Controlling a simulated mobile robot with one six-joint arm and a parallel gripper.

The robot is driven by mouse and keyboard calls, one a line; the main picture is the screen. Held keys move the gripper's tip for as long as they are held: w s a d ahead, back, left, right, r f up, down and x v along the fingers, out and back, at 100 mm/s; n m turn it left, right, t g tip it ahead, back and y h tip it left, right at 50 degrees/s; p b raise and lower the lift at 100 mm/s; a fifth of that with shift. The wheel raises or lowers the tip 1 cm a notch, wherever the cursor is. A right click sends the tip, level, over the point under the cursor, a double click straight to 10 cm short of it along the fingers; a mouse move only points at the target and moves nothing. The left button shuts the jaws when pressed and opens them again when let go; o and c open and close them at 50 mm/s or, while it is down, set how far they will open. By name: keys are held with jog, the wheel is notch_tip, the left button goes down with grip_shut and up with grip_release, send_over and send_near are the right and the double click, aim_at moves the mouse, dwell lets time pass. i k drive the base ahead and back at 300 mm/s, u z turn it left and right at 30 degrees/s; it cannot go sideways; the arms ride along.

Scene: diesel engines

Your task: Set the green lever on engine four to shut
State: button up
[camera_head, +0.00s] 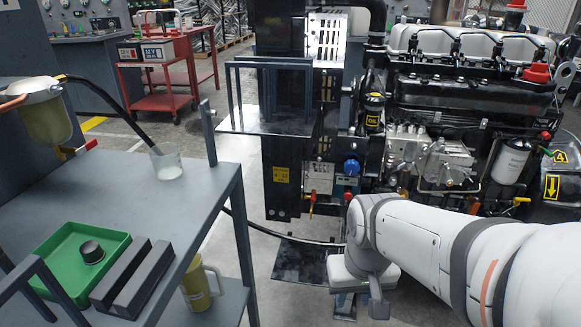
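A black diesel engine (450,92) stands at the right, with a yellow plate marked 4 (560,156) beside it at the right edge. I cannot make out a green lever on it; my arm covers the lower part of the engine. A yellow-handled lever (521,199) shows at its lower right, and a red-handled lever (312,201) hangs under the panel at its left. My gripper (346,305) points down in front of the engine, low and left of it. Its fingers are mostly hidden behind my wrist, so its opening does not show.
A grey workbench (190,225) fills the left, with a green tray (62,250), dark bars (145,275) and a clear cup (166,161). A yellow mug (200,283) stands on its lower shelf. A black hose crosses the floor between bench and engine.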

aim_at(539, 148)
jog(key=z, duration=1.25)
jog(key=k, duration=1)
jog(key=z, duration=0.25)
jog(key=i, duration=1)
